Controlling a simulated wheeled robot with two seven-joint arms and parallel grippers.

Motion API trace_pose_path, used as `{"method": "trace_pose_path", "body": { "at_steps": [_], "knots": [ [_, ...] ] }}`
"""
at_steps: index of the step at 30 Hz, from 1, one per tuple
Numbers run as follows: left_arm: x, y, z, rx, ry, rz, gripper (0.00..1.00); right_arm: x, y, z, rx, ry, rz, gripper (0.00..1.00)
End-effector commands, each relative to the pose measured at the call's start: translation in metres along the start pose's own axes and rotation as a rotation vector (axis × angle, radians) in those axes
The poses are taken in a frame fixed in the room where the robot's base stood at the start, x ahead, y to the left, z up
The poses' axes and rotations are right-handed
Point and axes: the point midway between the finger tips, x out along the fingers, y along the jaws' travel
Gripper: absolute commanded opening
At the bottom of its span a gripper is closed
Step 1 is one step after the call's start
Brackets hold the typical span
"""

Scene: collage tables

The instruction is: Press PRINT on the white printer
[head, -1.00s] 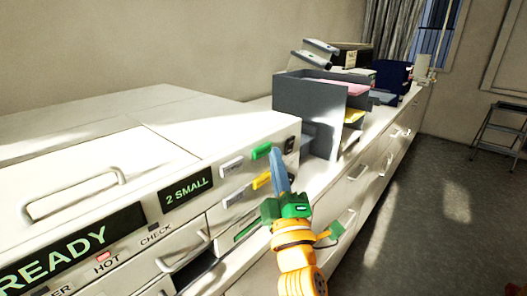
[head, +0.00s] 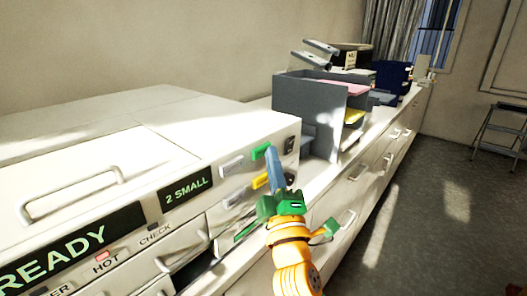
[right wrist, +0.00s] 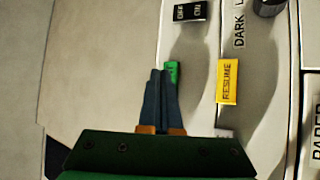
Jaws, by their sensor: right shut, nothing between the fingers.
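The white printer (head: 215,125) fills the left of the head view. Its displays read READY (head: 70,250) and 2 SMALL (head: 187,191). A green button (head: 259,153) is at the upper right of its front panel; it also shows in the right wrist view (right wrist: 173,70), its label mostly hidden. My right gripper (head: 270,151) is shut and empty, its blue-grey fingertips right at the green button. In the right wrist view the fingertips (right wrist: 160,73) overlap the button's left part; I cannot tell whether they touch it. My left gripper is not in view.
A yellow RESUME button (right wrist: 228,81) and a black OFF/ON switch (right wrist: 190,11) are close to the green button. A grey button (head: 232,166) lies left of it. A grey tray rack (head: 305,98) stands on the long counter beyond the printer.

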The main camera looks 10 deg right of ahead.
Motion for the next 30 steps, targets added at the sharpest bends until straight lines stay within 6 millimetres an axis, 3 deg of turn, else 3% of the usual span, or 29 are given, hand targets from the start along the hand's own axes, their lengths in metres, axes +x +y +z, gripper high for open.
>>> {"method": "trace_pose_path", "body": {
  "at_steps": [30],
  "knots": [
    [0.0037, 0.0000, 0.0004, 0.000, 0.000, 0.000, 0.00, 0.0066, -0.0047, -0.0048, 0.000, 0.000, 0.000, 0.00]
  ]
}}
